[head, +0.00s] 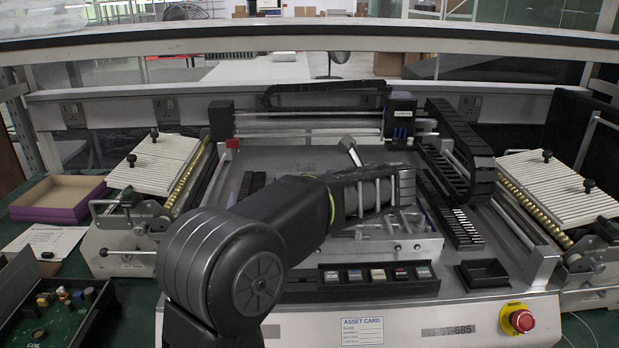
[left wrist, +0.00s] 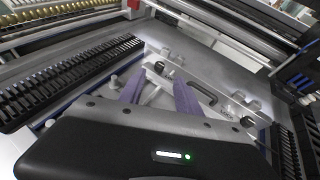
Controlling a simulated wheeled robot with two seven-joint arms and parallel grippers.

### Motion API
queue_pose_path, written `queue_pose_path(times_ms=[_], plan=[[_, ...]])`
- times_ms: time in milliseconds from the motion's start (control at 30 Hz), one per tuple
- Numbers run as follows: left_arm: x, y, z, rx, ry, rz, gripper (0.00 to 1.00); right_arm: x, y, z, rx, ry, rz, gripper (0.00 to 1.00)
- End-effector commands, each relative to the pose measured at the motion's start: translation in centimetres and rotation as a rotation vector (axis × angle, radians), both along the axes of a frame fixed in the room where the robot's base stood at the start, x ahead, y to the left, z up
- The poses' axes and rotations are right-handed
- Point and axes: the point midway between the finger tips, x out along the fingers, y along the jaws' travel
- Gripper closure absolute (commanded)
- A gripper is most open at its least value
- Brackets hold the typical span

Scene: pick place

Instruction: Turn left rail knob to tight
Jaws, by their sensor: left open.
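My left gripper (left wrist: 157,80) is open in the left wrist view, its two purple fingers pointing down at a pale metal fixture (left wrist: 207,92). I cannot tell for certain which one is the left rail knob. In the head view my left arm reaches over the fixture (head: 425,246), and its gripper fingers are hidden. My right gripper is not in view.
A machine frame with a black cable chain (head: 455,150) surrounds the fixture.

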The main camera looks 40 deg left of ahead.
Motion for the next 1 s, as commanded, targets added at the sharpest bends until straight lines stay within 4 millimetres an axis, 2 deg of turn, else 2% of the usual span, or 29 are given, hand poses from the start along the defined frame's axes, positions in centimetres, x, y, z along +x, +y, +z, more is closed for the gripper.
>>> queue_pose_path(times_ms=[433, 800, 1000], plan=[[2.5, 5.2, -2.3, 0.001, 0.001, 0.004, 0.6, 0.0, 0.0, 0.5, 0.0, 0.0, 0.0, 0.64], [2.8, 5.7, -2.6, 0.0, 0.0, 0.0, 0.61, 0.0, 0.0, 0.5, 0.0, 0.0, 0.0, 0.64], [2.8, 5.7, -2.6, 0.0, 0.0, 0.001, 0.77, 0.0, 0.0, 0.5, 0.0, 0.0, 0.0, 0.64]])
